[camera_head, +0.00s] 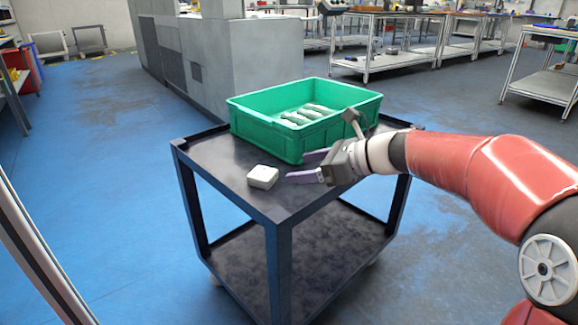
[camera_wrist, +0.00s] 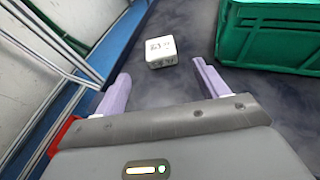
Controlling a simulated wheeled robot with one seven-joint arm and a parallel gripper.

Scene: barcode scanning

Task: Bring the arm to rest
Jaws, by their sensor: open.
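My gripper (camera_head: 305,167) is open and empty above the dark top of a cart (camera_head: 215,152). Its two purple fingers are spread apart in the wrist view (camera_wrist: 160,85). A small white box (camera_head: 262,177) lies on the cart top, apart from the fingers. In the wrist view the white box (camera_wrist: 160,52) shows dark printed marks and lies beyond the fingertips. A green crate (camera_head: 278,140) stands on the cart behind my gripper and holds several whitish items (camera_head: 307,114). The crate's side (camera_wrist: 270,42) also shows at the upper right of the wrist view.
The cart has a raised rim and a lower shelf (camera_head: 300,255). A large grey cabinet (camera_head: 245,50) stands behind it. Workbenches (camera_head: 385,55) are at the back right. Blue floor (camera_head: 100,150) lies open to the left.

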